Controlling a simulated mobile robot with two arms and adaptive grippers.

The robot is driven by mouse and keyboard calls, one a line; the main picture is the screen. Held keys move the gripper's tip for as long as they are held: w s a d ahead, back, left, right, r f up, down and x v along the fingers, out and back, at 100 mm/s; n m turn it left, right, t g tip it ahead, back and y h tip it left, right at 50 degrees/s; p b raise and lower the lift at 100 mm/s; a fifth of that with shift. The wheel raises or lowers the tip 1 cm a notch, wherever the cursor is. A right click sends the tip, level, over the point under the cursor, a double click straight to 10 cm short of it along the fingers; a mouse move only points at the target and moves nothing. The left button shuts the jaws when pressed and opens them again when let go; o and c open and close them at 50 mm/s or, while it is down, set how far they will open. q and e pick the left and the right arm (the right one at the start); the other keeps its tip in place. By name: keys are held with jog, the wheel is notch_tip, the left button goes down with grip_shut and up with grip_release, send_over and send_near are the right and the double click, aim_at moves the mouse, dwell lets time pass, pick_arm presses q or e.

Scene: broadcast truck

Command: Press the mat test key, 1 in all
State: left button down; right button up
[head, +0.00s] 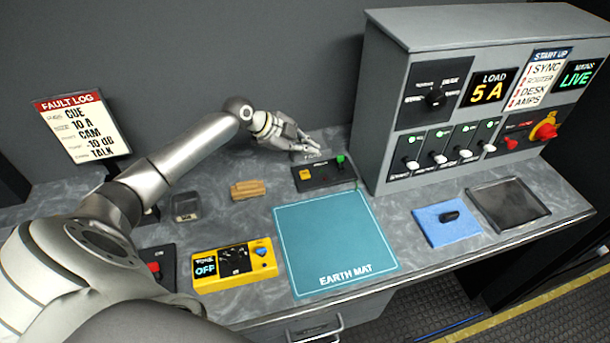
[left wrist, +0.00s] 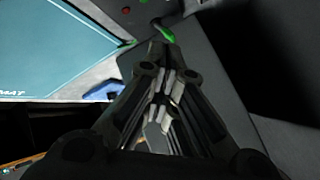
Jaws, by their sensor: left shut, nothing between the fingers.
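A small black box (head: 325,176) stands behind the blue earth mat (head: 335,240), close to the grey console. It carries a yellow key (head: 305,175) and a green piece (head: 340,160); I cannot read which one is the mat test key. My left gripper (head: 316,151) is shut and empty, just behind and above the box's back edge. In the left wrist view the shut fingers (left wrist: 164,55) point toward a green piece (left wrist: 166,34) on a dark surface; I cannot tell whether they touch it. The mat also shows there (left wrist: 60,45). My right gripper is out of view.
The grey console (head: 480,100) rises right of the box. A yellow tester (head: 235,264), a wooden block (head: 248,189) and a small dark tray (head: 186,206) lie left of the mat. A blue cloth (head: 438,228) and a black tray (head: 478,190) lie right.

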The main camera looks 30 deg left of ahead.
pick_arm(q)
jog(key=b, duration=0.4)
send_over(306, 176)
notch_tip(306, 176, down, 6)
jog(key=shift+f, duration=0.45)
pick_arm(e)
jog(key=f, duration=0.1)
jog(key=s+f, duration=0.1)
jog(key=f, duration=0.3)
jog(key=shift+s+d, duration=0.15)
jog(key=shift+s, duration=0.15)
pick_arm(q)
jog(key=shift+r, duration=0.1)
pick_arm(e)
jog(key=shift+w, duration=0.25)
pick_arm(q)
jog(key=shift+f+b, duration=0.45)
jog(key=shift+b, duration=0.2)
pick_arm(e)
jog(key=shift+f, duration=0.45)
